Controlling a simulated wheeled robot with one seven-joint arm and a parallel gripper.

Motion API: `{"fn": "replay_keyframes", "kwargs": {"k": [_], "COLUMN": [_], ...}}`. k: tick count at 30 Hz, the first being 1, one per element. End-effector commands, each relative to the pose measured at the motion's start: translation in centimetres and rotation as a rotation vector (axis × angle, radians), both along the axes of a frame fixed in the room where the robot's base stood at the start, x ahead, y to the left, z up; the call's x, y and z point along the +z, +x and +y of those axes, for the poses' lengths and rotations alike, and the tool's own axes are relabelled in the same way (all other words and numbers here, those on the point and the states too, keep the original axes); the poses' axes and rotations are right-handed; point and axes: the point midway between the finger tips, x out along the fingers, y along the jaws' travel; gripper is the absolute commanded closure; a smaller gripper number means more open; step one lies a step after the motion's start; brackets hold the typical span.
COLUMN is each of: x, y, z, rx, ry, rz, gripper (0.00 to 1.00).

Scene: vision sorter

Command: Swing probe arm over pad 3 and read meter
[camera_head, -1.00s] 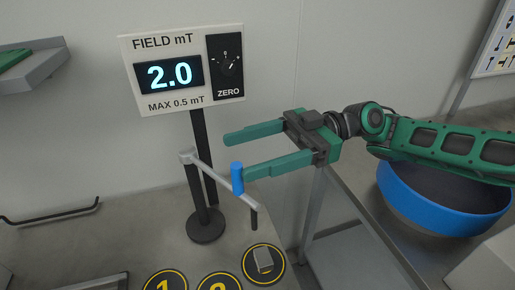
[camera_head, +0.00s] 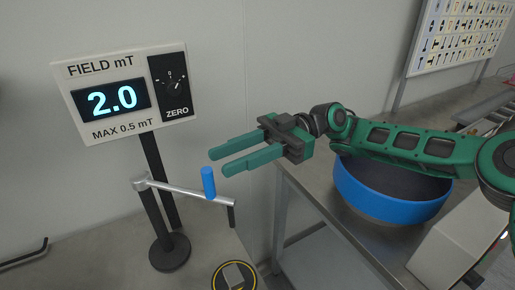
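The probe arm (camera_head: 180,188) is a thin silver bar on a dark post, with a blue upright handle (camera_head: 208,182) and a dark probe tip (camera_head: 231,215) hanging at its right end. Below the tip is a round black pad with a yellow ring (camera_head: 219,282), a small grey block (camera_head: 233,276) on it; its number is not readable. The meter (camera_head: 125,90) reads 2.0, labelled FIELD mT, MAX 0.5 mT, with a ZERO knob (camera_head: 171,84).
A blue-rimmed round bowl (camera_head: 392,203) sits on a grey table (camera_head: 318,200) at right, under my arm. A tool chart (camera_head: 458,35) hangs on the back wall. A dark rail (camera_head: 25,255) is at lower left. Bare wall lies behind the gripper.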

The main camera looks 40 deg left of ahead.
Motion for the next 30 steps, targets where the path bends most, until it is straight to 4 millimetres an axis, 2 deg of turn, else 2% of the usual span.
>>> {"fn": "replay_keyframes", "kwargs": {"k": [1,5,10,15,24,28,30], "x": [0.0,0.0,0.1,0.1,0.1,0.1,0.3], "y": [1.1,3.1,4.5,5.4,5.5,5.4,5.3], "z": [-0.2,-0.8,-1.2,-1.5,-1.5,-1.4,-1.2], "rx": [-0.002,0.000,0.006,0.005,0.006,0.003,-0.003], "ry": [0.003,0.004,0.004,0.003,0.004,-0.010,-0.042], "rz": [0.004,0.002,0.001,-0.001,-0.002,-0.015,-0.042], "gripper": [0.66,0.66,0.66,0.66,0.66,0.97,1.00]}}
